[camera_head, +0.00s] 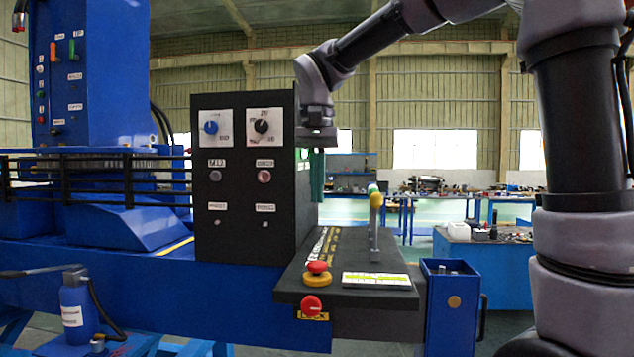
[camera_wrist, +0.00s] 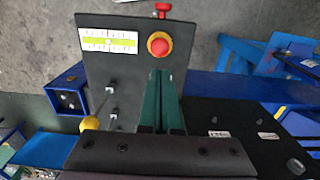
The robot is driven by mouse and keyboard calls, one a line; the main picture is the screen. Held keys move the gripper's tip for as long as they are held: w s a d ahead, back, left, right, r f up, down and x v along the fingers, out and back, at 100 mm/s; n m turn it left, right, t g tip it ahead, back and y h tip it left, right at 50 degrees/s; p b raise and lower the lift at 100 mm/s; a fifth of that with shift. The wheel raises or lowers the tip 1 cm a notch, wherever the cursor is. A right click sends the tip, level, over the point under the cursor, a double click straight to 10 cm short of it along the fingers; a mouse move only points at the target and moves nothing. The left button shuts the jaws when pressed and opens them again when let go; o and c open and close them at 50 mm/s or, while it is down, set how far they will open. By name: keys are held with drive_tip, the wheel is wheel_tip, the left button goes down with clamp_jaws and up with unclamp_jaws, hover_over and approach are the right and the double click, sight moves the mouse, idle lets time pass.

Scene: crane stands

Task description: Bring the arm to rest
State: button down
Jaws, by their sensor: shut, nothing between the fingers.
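My gripper (camera_head: 317,195) hangs from my arm, pointing down, just right of the black control box (camera_head: 245,225) and above the black panel (camera_head: 345,298). Its green fingers are partly hidden by the box in the head view. In the wrist view my gripper (camera_wrist: 161,74) shows its two dark green fingers together, with nothing between them. They appear apart from the panel and its controls. My arm reaches in from the upper right, bent over the panel.
A lever (camera_head: 374,225) with a yellow-green knob stands on the panel, close right of my gripper. Red buttons (camera_head: 317,267) sit at the panel's front. A blue open-topped box (camera_head: 452,310) stands to the right. A blue crane stand (camera_head: 95,85) fills the left.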

drive_tip(key=shift+r, duration=0.75)
drive_tip(key=s+d+f+t, duration=0.1)
drive_tip(key=s+d+t, duration=0.1)
drive_tip(key=d, duration=0.5)
drive_tip(key=s+d+f+m+t+y, duration=0.1)
drive_tip(key=s+d+f+t, duration=0.1)
drive_tip(key=s+d, duration=0.2)
drive_tip(key=s+d+f+t+y, duration=0.1)
drive_tip(key=s+d+t, duration=0.2)
drive_tip(key=d, duration=0.6)
drive_tip(key=shift+s+d+f+m, duration=0.3)
drive_tip(key=shift+s+f+m, duration=0.1)
drive_tip(key=shift+s, duration=0.15)
